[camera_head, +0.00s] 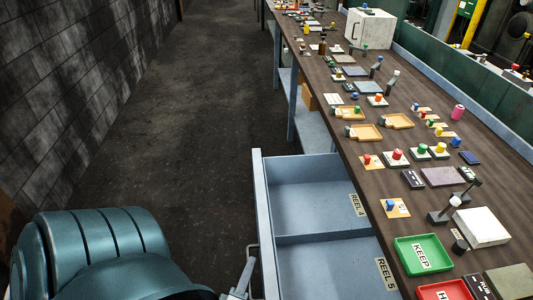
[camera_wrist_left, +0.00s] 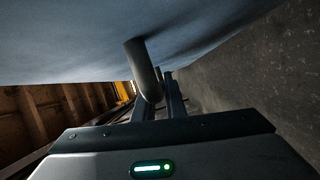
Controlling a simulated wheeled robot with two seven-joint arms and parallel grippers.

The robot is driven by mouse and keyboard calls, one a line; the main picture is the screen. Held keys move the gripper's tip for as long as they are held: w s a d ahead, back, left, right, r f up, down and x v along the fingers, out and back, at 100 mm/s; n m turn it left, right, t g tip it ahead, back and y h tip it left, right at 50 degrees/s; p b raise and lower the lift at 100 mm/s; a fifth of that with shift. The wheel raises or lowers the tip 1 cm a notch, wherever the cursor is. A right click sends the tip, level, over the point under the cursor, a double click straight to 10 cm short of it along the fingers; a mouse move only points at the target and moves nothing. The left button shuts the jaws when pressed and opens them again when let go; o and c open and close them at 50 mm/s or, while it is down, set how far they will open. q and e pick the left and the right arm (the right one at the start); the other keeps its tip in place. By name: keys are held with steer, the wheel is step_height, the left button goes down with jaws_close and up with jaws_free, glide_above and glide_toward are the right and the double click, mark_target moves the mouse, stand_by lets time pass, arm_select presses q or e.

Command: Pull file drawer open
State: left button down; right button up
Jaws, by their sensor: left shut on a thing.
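The file drawer (camera_head: 262,215) is a blue-grey metal drawer under the long workbench, and it stands pulled out. Its inside shows two compartments, labelled REEL 4 and REEL 5. The handle (camera_head: 251,262) is on its left-hand front face. My left gripper (camera_head: 239,285) is at the handle, at the bottom of the head view, partly cut off. In the left wrist view, the grey curved handle (camera_wrist_left: 143,68) runs between the fingers of my left gripper (camera_wrist_left: 158,106), which is shut on it. The drawer front (camera_wrist_left: 210,35) fills the top. My right gripper does not show.
The workbench (camera_head: 340,125) carries several coloured buttons and blocks, orange trays, a green KEEP tray (camera_head: 424,255) and a red tray (camera_head: 445,291). A white box (camera_head: 370,28) stands farther back. The dark floor (camera_head: 190,110) between the bench and the block wall is clear.

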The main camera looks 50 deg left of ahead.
arm_select(q)
steer(key=shift+s+a, duration=0.3)
steer(key=shift+s, duration=0.15)
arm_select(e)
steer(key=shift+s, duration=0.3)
arm_select(q)
steer(key=c, duration=1.8)
jaws_free()
